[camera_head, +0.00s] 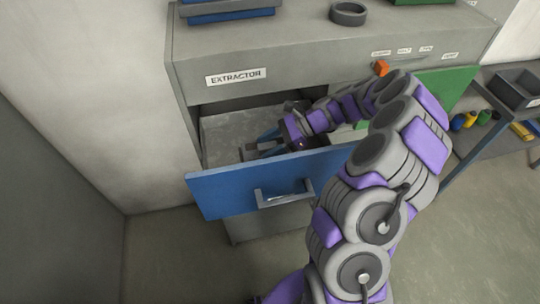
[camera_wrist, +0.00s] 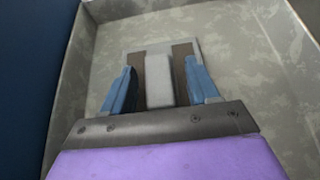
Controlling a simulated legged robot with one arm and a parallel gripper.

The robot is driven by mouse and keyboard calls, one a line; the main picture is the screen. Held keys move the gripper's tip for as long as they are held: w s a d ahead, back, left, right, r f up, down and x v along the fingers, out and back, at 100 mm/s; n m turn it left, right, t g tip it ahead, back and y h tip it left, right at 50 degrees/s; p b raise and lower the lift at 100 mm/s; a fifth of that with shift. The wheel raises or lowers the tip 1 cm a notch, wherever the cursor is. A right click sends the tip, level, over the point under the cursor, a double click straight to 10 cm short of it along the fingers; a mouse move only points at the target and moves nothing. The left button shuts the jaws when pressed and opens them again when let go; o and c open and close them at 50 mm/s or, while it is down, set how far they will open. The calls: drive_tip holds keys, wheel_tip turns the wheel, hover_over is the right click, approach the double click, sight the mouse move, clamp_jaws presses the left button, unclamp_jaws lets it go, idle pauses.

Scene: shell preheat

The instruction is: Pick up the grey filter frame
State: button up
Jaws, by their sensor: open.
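The grey filter frame (camera_wrist: 160,80) lies on the drawer floor in the wrist view. It has a grey rim, brown panels and a raised light grey bar down its middle. My gripper (camera_wrist: 161,80) is open, with one blue finger on each side of the bar. I cannot tell whether the fingers touch it. In the head view my gripper (camera_head: 262,145) reaches down into the open drawer, and I cannot make out the frame there.
The drawer has a blue front (camera_head: 235,190) with a grey handle (camera_head: 284,193), under a cabinet labelled EXTRACTOR (camera_head: 236,76). Its walls stand close around my gripper. An orange knob (camera_head: 381,68) and a dark ring (camera_head: 348,13) are on the cabinet. A shelf (camera_head: 480,140) stands at right.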

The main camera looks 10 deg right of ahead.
drive_tip(key=shift+a, duration=0.65)
drive_tip(key=shift+c, duration=0.4)
drive_tip(key=shift+d, duration=0.65)
drive_tip(key=c, duration=0.5)
drive_tip(key=shift+d, duration=0.2)
drive_tip(key=shift+c, duration=1.2)
drive_tip(key=shift+a, duration=0.4)
clamp_jaws()
drive_tip(key=shift+a, duration=0.25)
